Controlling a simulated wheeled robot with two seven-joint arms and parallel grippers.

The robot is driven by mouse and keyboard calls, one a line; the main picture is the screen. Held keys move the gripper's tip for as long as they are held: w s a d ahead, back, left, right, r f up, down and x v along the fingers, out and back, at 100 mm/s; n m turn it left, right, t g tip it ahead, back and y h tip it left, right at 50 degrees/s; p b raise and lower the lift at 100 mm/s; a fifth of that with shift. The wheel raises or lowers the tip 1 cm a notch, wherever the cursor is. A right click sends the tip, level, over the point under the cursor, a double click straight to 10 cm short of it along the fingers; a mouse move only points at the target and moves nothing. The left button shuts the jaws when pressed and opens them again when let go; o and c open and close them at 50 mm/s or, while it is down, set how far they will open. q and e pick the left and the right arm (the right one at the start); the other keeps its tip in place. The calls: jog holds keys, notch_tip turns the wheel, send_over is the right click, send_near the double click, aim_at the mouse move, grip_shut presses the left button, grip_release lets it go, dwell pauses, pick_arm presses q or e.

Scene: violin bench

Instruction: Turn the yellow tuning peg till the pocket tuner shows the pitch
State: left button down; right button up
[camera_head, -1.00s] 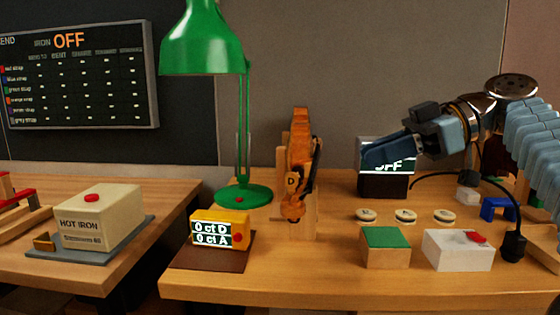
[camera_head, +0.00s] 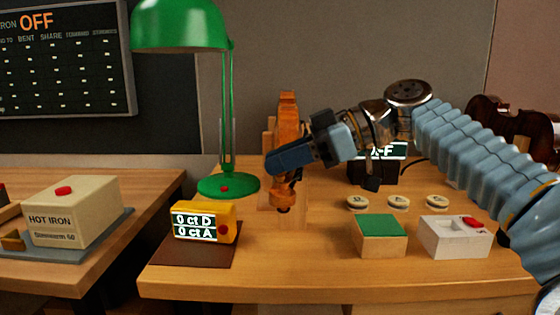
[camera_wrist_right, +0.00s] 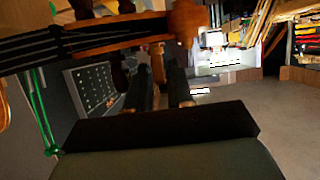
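The violin head (camera_head: 287,112) stands upright in a wooden holder at the middle of the bench. My right gripper (camera_head: 272,165) is in front of it and hides its middle. In the right wrist view the two dark fingers (camera_wrist_right: 160,92) are apart, with a yellowish-brown peg (camera_wrist_right: 158,64) showing between them near their tips. I cannot tell whether they touch it. The strung neck and scroll (camera_wrist_right: 187,22) cross the top of that view. The yellow pocket tuner (camera_head: 205,222) reads "0 ct D" and "0 ct A". My left gripper is out of view.
A green lamp (camera_head: 228,187) stands left of the violin head. A green-topped block (camera_head: 380,235), a white box with a red button (camera_head: 455,238) and round discs (camera_head: 398,201) lie to the right. A hot iron box (camera_head: 72,212) is on the left bench.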

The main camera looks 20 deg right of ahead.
jog(key=shift+w+a+f, duration=0.1)
jog(key=shift+a, duration=0.2)
grip_shut()
